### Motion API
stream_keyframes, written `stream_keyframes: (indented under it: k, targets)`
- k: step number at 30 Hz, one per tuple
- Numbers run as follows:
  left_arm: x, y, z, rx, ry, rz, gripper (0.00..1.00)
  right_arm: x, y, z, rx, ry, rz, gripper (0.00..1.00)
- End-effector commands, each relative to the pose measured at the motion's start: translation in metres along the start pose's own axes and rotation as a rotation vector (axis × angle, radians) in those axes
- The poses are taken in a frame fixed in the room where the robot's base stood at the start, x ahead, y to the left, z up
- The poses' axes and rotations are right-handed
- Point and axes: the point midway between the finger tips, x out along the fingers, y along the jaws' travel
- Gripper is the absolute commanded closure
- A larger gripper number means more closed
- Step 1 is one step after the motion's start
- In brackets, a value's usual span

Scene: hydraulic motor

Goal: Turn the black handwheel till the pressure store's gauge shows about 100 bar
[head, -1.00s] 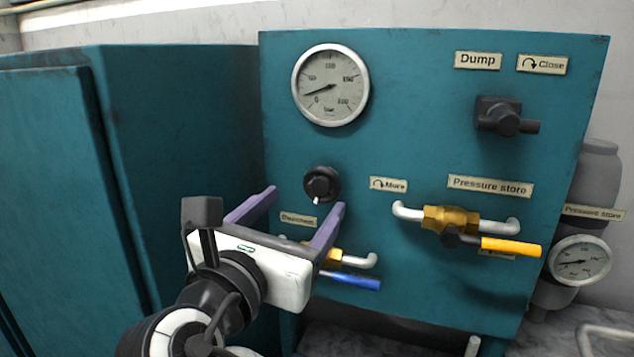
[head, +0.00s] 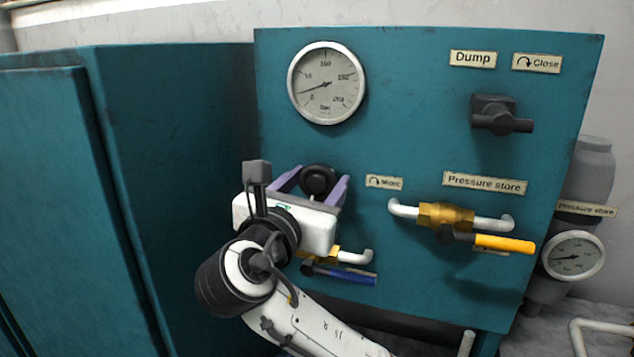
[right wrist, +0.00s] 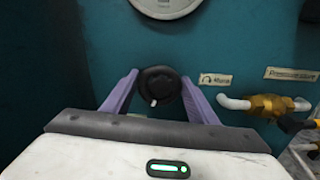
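The black handwheel (head: 318,180) sits on the teal panel below the large round gauge (head: 327,83). It also shows in the right wrist view (right wrist: 160,82), with a small white mark at its lower left. My right gripper (head: 312,183) is open, its two purple fingers on either side of the handwheel; in the right wrist view (right wrist: 160,92) gaps show between fingers and wheel. The pressure store's gauge (head: 573,256) is on the grey cylinder at the right; its needle points left, near the low end. The large gauge's needle also points low left. My left gripper is not in view.
The Pressure store valve (head: 446,216) has a yellow lever (head: 504,243) pointing right. A blue lever (head: 345,276) lies just below my right gripper. The Dump valve (head: 495,114) is at upper right. A teal cabinet (head: 180,180) stands at left.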

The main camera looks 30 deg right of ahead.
Motion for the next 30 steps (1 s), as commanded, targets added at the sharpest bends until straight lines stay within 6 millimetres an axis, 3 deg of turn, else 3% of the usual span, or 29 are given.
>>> stream_keyframes:
  k: [1, 4, 17, 30]
  targets:
    - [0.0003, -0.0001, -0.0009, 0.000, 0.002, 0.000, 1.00, -0.0002, 0.0000, 0.0000, 0.000, 0.000, 0.000, 0.56]
    - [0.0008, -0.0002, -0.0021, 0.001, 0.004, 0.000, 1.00, -0.0002, -0.0001, 0.0000, 0.000, 0.000, 0.000, 0.72]
    - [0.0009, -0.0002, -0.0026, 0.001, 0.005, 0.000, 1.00, -0.0004, -0.0006, -0.0003, 0.095, 0.002, -0.001, 0.72]
    - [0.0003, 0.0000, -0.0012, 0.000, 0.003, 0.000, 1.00, -0.0010, -0.0010, -0.0011, 0.472, 0.004, -0.001, 0.72]
